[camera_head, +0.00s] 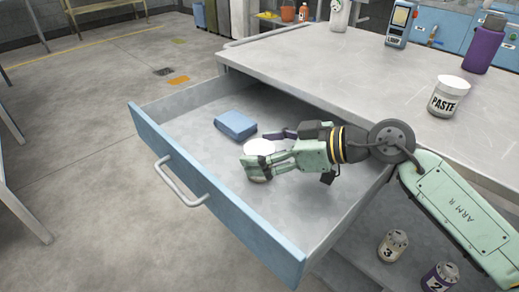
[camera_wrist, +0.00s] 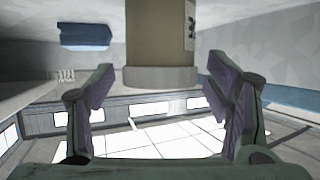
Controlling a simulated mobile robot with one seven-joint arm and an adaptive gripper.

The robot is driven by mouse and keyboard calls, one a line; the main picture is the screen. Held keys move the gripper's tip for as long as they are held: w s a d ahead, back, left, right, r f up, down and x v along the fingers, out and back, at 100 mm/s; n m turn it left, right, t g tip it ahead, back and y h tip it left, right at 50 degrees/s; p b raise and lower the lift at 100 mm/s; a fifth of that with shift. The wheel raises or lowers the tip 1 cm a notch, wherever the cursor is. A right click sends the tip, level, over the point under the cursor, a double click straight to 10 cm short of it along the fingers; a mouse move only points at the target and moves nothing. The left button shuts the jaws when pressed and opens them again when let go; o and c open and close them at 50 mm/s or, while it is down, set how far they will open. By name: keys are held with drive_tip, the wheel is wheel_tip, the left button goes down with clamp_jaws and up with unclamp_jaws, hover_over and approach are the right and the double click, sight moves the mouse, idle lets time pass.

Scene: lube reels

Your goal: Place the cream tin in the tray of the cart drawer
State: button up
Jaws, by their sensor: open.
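The cream tin (camera_head: 258,148) is upright inside the open cart drawer, its pale lid showing and its body partly hidden by my fingers. In the wrist view the cream tin (camera_wrist: 160,35) is a beige cylinder with a dark-marked label at its right edge. My gripper (camera_head: 268,160) is low inside the drawer at the tin. In the wrist view its fingers are spread, with gaps on both sides of the tin. The drawer's tray (camera_head: 215,170) has a grey floor. The tin appears to stand on it, but its base contact is not clear.
A blue block (camera_head: 235,124) lies in the drawer behind the tin. The blue drawer front (camera_head: 230,210) has a grey handle. Two small containers (camera_head: 393,245) (camera_head: 440,277) sit below.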

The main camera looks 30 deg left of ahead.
drive_tip(key=v, duration=0.6)
drive_tip(key=shift+d+r, duration=0.1)
drive_tip(key=shift+d, duration=0.2)
